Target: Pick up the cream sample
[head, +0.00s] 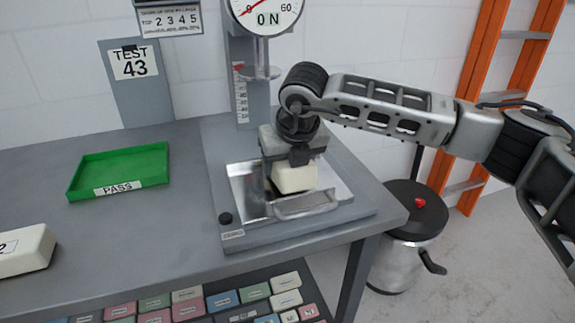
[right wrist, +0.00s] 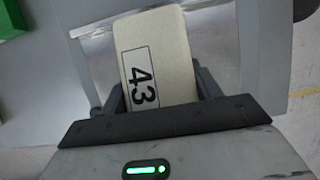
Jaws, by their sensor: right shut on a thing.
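The cream sample (head: 294,178) is a cream foam block at the metal tray of the test machine. In the right wrist view the sample (right wrist: 156,60) carries a label reading 43. My right gripper (head: 290,165) comes down on the sample from above and is shut on it. In the right wrist view its fingers (right wrist: 158,95) stand at both sides of the block. I cannot tell whether the sample's underside touches the tray. The metal tray (head: 243,189) has a front handle. My left gripper is not in view.
A green PASS tray (head: 120,170) lies empty on the grey table (head: 130,230). A cream block (head: 22,252) is at the left edge. The machine column and gauge (head: 264,14) rise behind my gripper. A bin (head: 412,215) and an orange ladder (head: 484,60) stand at right.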

